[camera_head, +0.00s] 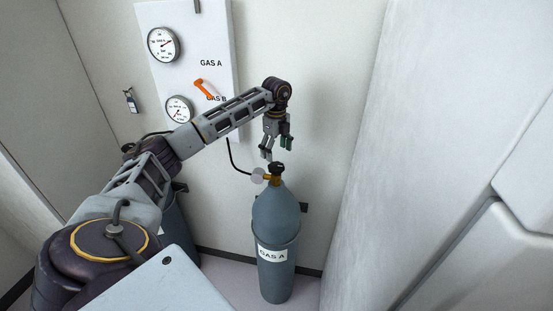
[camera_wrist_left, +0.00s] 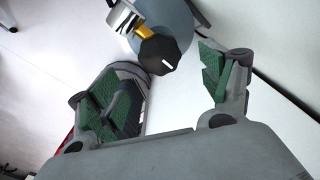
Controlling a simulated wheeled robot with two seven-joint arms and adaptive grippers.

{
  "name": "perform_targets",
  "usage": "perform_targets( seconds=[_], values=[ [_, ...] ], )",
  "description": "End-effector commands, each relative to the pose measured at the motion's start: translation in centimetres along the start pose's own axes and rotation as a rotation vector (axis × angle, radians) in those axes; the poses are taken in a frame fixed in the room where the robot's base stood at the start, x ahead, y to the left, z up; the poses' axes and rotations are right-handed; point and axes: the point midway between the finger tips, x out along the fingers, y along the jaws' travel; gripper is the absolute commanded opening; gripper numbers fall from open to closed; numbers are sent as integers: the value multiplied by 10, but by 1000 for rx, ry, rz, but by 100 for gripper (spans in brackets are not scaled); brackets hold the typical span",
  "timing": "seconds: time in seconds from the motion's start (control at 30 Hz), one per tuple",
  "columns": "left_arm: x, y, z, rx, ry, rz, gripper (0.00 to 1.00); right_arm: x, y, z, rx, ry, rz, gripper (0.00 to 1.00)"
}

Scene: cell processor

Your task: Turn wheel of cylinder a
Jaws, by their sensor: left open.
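The grey-blue cylinder (camera_head: 276,215) labelled GAS A stands upright against the back wall in the head view. Its black wheel (camera_head: 277,168) sits on top of a brass valve. In the left wrist view the black wheel (camera_wrist_left: 159,55) shows at the upper middle, with the cylinder shoulder (camera_wrist_left: 168,14) behind it. My left gripper (camera_head: 276,152) hangs pointing down just above the wheel, apart from it as far as I can tell. In the left wrist view its green-padded fingers (camera_wrist_left: 168,92) are spread wide with nothing between them. My right gripper is not in view.
A white panel (camera_head: 220,45) with two gauges, an orange handle (camera_head: 204,89) and GAS A and GAS B labels is on the wall. A second cylinder (camera_head: 178,235) stands partly hidden behind my left arm. A white wall (camera_head: 430,110) rises at the right.

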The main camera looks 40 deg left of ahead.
Motion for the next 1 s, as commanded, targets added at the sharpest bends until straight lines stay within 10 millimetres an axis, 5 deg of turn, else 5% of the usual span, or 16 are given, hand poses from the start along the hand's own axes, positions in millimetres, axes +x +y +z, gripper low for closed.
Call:
perform_targets(
  seconds=[0.4, 1.0],
  values=[
    [-49, 0, 0, -1, 1, -2, 79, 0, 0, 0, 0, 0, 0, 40],
    [-55, 0, 0, 0, 1, -1, 79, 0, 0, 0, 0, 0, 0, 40]
  ],
)
